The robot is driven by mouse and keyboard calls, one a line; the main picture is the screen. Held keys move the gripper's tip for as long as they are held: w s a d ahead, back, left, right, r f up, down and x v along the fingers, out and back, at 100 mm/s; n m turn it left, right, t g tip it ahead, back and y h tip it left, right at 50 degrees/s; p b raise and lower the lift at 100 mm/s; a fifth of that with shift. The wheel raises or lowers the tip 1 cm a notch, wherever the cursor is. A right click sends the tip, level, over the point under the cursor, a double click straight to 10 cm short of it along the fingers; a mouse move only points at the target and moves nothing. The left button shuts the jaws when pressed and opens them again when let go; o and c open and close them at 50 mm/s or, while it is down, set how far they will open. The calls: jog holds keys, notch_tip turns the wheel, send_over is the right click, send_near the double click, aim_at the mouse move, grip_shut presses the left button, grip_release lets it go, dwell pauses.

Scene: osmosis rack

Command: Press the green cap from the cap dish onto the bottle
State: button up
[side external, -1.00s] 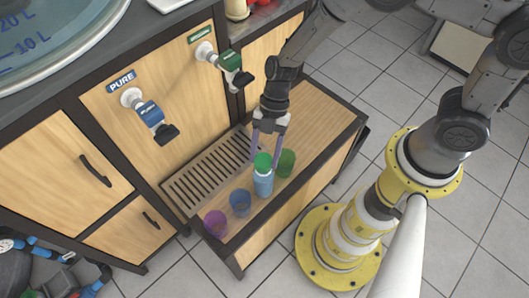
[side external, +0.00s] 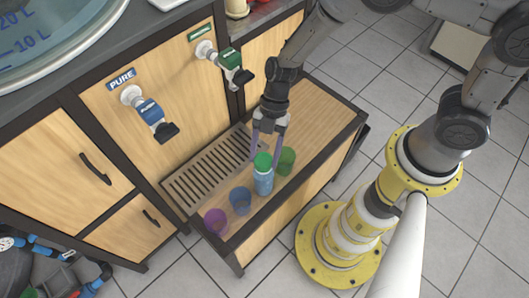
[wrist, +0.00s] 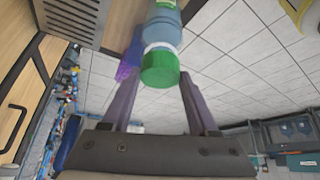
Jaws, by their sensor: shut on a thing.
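The blue bottle (side external: 263,181) stands upright on the wooden ledge, between a blue cup and a green cup. The green cap (side external: 263,161) is at the top of the bottle, in line with its neck. In the wrist view the green cap (wrist: 160,69) lies between my fingertips, with a pale neck band between it and the bottle (wrist: 163,28). I cannot tell whether the cap is fully seated. My gripper (side external: 266,152) points down from above and is shut on the cap; it also shows in the wrist view (wrist: 160,78). I cannot make out the cap dish.
A purple cup (side external: 215,223) and a blue cup (side external: 240,201) stand left of the bottle. A green cup (side external: 286,161) stands close on its right. A drip grate (side external: 205,175) lies behind, below two wall taps. The ledge right of the green cup is clear.

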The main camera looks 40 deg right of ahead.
jog(key=c, duration=0.3)
jog(key=shift+f, duration=0.5)
dwell(0.8)
jog(key=shift+r, duration=0.1)
jog(key=shift+c, duration=0.2)
jog(key=o, duration=1.4)
jog(key=shift+o, duration=0.6)
jog(key=shift+r, duration=0.1)
jog(key=shift+r, duration=0.1)
jog(key=shift+r, duration=2.9)
